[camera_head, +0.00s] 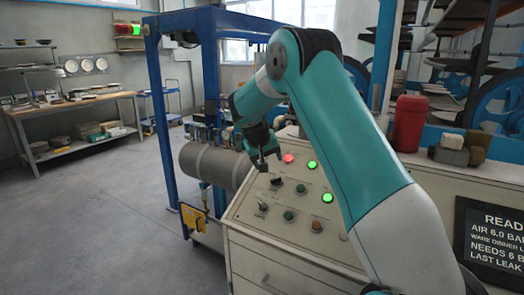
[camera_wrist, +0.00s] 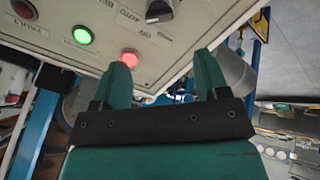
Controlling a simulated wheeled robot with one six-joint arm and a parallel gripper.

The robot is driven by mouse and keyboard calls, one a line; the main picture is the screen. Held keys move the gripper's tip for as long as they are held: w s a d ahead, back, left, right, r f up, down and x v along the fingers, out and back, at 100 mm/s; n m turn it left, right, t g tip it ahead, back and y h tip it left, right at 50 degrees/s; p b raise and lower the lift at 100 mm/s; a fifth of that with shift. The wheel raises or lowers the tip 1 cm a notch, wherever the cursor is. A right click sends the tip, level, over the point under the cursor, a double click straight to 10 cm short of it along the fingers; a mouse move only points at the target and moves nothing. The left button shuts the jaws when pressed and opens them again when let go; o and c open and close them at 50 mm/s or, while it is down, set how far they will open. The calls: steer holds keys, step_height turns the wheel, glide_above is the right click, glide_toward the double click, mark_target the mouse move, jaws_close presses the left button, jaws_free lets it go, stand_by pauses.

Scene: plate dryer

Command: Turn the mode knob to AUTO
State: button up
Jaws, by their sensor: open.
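A cream control panel (camera_head: 245,208) carries several knobs, buttons and lamps. A black knob (camera_head: 276,180) sits near its upper left, below a red lamp (camera_head: 289,158). My gripper (camera_head: 264,163) is open and empty over the panel's upper left edge. In the wrist view its green fingers (camera_wrist: 165,68) are spread, apart from the knob.
A green lamp (camera_head: 312,167) is lit beside the red one, another (camera_head: 327,197) lower. Further black knobs (camera_head: 300,188) and (camera_head: 263,206) are close by. A grey cylinder (camera_head: 210,165) and blue frame post (camera_head: 160,110) stand left. A red canister (camera_head: 408,123) stands behind right. The left floor is clear.

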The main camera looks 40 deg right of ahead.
steer(key=v, duration=0.7)
steer(key=shift+b, duration=0.3)
steer(key=s+a+r+n+y, duration=0.1)
steer(key=s+a+n+y, duration=0.1)
steer(key=s+a, duration=0.45)
steer(key=s+a+n+y, duration=0.2)
steer(key=s+a+n, duration=0.1)
steer(key=a, duration=0.6)
steer(key=s+a+r+n+y, duration=0.1)
steer(key=s+a+n+y, duration=0.1)
steer(key=s+a, duration=0.35)
steer(key=s+a+f+n+g+y, duration=0.1)
steer(key=s+a+n+y, duration=0.1)
steer(key=s+a, duration=0.4)
steer(key=s+a+f+n+g+y, duration=0.1)
steer(key=s+a+n, duration=0.2)
steer(key=s, duration=1)
steer(key=a, duration=0.3)
steer(key=shift+a+y, duration=0.2)
steer(key=shift+y, duration=0.2)
